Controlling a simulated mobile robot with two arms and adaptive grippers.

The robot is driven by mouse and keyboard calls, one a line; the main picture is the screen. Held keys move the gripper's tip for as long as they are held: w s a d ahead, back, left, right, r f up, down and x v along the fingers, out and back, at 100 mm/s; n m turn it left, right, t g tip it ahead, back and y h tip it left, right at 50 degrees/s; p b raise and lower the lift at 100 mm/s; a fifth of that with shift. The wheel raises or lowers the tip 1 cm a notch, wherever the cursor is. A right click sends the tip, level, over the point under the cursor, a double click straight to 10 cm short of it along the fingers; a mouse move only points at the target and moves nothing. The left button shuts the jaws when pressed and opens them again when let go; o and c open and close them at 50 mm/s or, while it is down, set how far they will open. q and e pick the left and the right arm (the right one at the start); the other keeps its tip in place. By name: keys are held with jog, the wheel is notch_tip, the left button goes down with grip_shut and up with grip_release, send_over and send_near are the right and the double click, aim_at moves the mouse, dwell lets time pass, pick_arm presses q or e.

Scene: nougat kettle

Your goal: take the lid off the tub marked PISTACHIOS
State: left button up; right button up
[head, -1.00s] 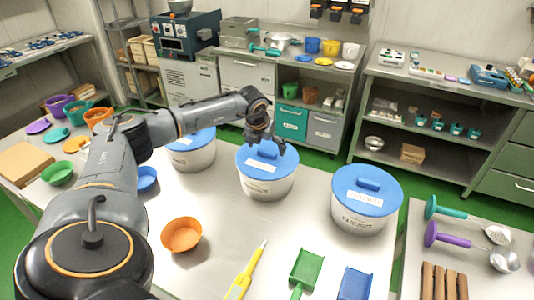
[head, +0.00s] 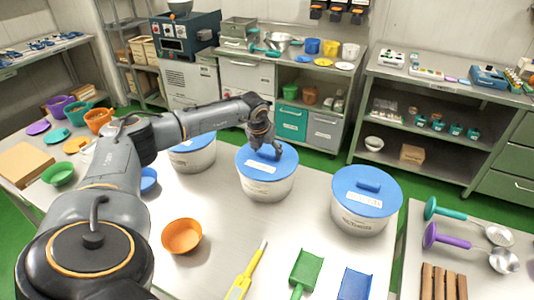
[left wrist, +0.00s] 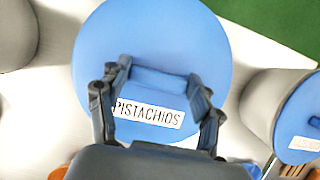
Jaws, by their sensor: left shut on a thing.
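The tub marked PISTACHIOS (head: 267,189) stands on the steel table in the middle of the head view, white with a blue lid (head: 284,167). In the left wrist view the lid (left wrist: 105,40) fills the middle, with the label PISTACHIOS (left wrist: 149,112) readable. The lid appears seated on the tub. My left gripper (head: 266,152) is over the lid, its fingers shut on the raised blue lid handle (left wrist: 160,80), one at each end. The fingers hide part of the handle in the head view. My right gripper is not in view.
A similar lidded tub (head: 358,222) stands to the right and another (head: 193,160) to the left, partly behind my arm. An orange bowl (head: 182,236), a yellow thermometer-like tool (head: 247,272), a green scoop (head: 305,268) and a blue scoop (head: 355,284) lie in front.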

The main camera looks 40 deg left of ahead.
aim_at(259, 163)
pick_arm(q)
jog(key=shift+w+r+b, duration=0.1)
jog(key=shift+r+b, duration=0.35)
jog(key=shift+r, duration=0.1)
jog(key=s+r+b, duration=0.4)
jog(key=s+r, duration=1)
jog(key=r, duration=0.1)
jog(key=shift+d+b, duration=0.35)
jog(key=shift+d, duration=0.1)
jog(key=shift+f, duration=0.1)
